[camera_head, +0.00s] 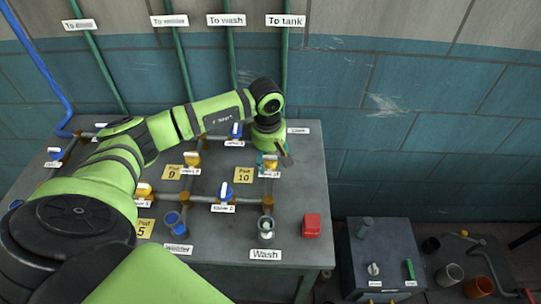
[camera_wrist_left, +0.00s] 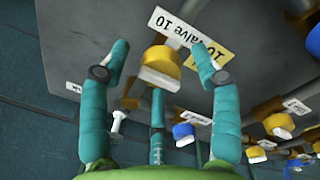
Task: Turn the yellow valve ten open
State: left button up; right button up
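The yellow valve ten (camera_head: 270,165) is on the pipework near the right side of the grey table, with a white name label in front of it. In the left wrist view the yellow valve (camera_wrist_left: 162,62) has a white bar handle lying across it, and its label reads "Valve 10". My left gripper (camera_head: 272,156) is over this valve and partly hides it. In the left wrist view my left gripper (camera_wrist_left: 162,50) is open, with teal fingers on both sides of the valve and a third finger below. Gaps show between fingers and valve. My right gripper is not in view.
A blue valve (camera_head: 225,192) and another yellow valve (camera_head: 192,160) are on nearby pipes. A yellow pad marked 10 (camera_head: 243,175) lies left of valve ten. A red block (camera_head: 312,226) is at the table's front right. A lower table (camera_head: 400,245) stands further right.

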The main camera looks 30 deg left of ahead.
pick_arm(q)
jog(key=c, duration=1)
jog(key=shift+o, duration=0.2)
jog(key=shift+f, duration=0.1)
jog(key=n+b, duration=0.3)
jog(key=n, duration=0.1)
jog(key=shift+d+f, duration=0.15)
jog(key=n+b, duration=0.2)
jog(key=n, duration=0.2)
jog(key=shift+n, duration=0.3)
jog(key=n+b, duration=0.2)
jog(key=n, duration=0.2)
jog(key=shift+w+n+y, duration=0.15)
jog(key=shift+n+y, duration=0.15)
jog(key=n, duration=0.1)
jog(key=n+b, duration=0.1)
jog(key=n, duration=0.2)
jog(key=shift+w+r+n+g, duration=0.1)
jog(key=shift+r+n+g, duration=0.2)
jog(key=shift+g, duration=0.1)
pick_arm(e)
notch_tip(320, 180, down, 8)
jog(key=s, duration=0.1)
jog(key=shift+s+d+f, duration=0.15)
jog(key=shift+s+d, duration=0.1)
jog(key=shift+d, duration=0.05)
